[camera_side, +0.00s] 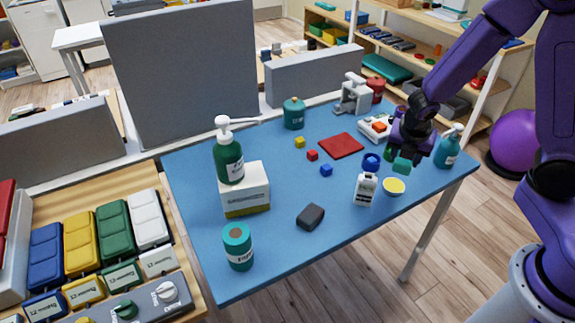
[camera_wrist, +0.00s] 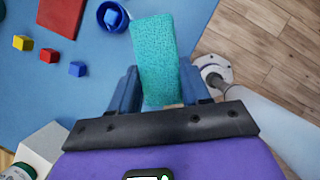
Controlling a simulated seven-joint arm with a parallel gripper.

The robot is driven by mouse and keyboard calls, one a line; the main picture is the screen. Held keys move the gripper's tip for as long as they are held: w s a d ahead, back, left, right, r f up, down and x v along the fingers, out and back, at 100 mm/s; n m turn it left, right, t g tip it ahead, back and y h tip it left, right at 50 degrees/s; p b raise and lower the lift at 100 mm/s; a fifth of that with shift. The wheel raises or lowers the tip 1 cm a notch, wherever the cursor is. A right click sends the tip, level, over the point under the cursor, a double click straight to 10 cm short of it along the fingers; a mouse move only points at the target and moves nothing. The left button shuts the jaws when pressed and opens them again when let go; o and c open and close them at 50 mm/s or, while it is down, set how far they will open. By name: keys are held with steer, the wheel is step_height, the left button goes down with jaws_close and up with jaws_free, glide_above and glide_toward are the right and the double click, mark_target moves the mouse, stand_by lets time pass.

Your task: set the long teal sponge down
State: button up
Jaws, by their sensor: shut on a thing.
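The long teal sponge (camera_wrist: 153,50) is a speckled block between the two fingers of my gripper (camera_wrist: 160,92) in the wrist view. The fingers are shut on its near part, and its far part sticks out ahead of them over the blue table. In the side view, my gripper (camera_side: 408,148) is above the right part of the table, with the sponge (camera_side: 402,165) showing below it. I cannot tell the exact gap between sponge and table.
A red mat (camera_side: 341,145) and small cubes lie left.

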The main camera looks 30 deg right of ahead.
steer(key=w+a+n+t+y, duration=0.2)
steer(key=w+a+n+y, duration=0.2)
steer(key=w+a+n, duration=0.95)
steer(key=w+a+f, duration=0.1)
steer(key=w+f, duration=0.1)
steer(key=w, duration=0.1)
steer(key=w+a+f+m, duration=0.1)
steer(key=w+a+f, duration=0.1)
steer(key=w+f, duration=0.1)
steer(key=w+a+f+m, duration=0.1)
steer(key=w+a+f, duration=0.1)
steer(key=w, duration=0.3)
steer(key=shift+w+a+f+m, duration=0.2)
steer(key=shift+f+m, duration=0.05)
steer(key=shift+f, duration=0.4)
steer(key=shift+w+f, duration=0.25)
steer(key=shift+f, duration=0.1)
steer(key=shift+w+f, duration=0.1)
steer(key=shift+f, duration=1.45)
steer(key=shift+f, duration=0.15)
steer(key=o, duration=1)
